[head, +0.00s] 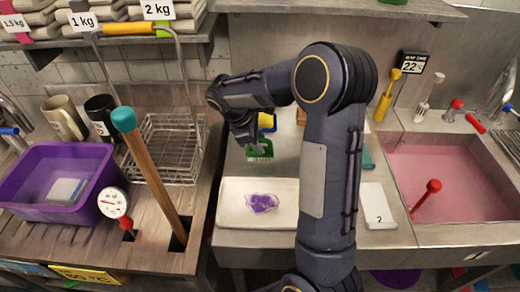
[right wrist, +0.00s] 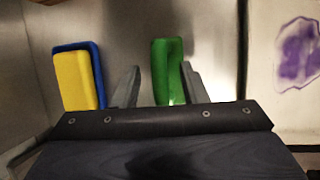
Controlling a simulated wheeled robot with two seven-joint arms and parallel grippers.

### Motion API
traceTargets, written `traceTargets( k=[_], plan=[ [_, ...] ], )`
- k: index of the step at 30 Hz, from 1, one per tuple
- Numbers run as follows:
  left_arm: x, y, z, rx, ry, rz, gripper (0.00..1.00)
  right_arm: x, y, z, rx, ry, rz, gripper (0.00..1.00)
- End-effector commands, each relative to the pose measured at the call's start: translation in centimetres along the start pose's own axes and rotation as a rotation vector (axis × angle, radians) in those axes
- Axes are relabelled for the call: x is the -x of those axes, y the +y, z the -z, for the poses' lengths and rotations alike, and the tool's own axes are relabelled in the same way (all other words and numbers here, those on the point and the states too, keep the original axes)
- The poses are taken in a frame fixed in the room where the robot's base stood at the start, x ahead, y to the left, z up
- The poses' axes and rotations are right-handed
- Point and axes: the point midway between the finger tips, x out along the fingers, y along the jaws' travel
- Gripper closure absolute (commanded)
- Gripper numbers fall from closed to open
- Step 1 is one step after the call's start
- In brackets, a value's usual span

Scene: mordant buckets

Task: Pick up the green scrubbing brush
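The green scrubbing brush (head: 263,154) lies on the grey counter behind the white tray in the head view, partly covered by my right gripper (head: 254,146). In the right wrist view the green brush (right wrist: 167,68) shows between the two fingers of the right gripper (right wrist: 160,70). The fingers are apart. The brush is close to the right-hand finger, with a clear gap to the left-hand one. I cannot tell whether the right-hand finger touches it. My left gripper is not in view.
A yellow and blue sponge-like block (right wrist: 78,78) lies left of the brush in the wrist view. A white tray (head: 235,217) with a purple patch is in front. A wire basket (head: 163,150) stands left; a sink of pink liquid (head: 455,175) is right.

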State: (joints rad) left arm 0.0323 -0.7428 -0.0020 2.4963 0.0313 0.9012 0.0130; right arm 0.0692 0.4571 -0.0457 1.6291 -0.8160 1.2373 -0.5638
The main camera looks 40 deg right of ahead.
Motion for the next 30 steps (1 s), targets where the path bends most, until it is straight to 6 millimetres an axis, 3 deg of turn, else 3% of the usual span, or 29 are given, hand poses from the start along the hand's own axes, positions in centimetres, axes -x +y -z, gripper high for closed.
traceTargets(
  k=[8, 17, 30],
  plan=[
    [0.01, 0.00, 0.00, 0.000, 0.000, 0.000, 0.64, -0.33, 0.00, 0.04, 0.000, 0.001, -0.001, 0.62],
    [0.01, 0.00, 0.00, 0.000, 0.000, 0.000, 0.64, -0.29, -0.01, 0.04, 0.000, 0.001, -0.001, 1.00],
    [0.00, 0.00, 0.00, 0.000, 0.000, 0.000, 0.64, 0.26, 0.15, -0.17, 0.000, 0.002, -0.002, 1.00]
  ],
)
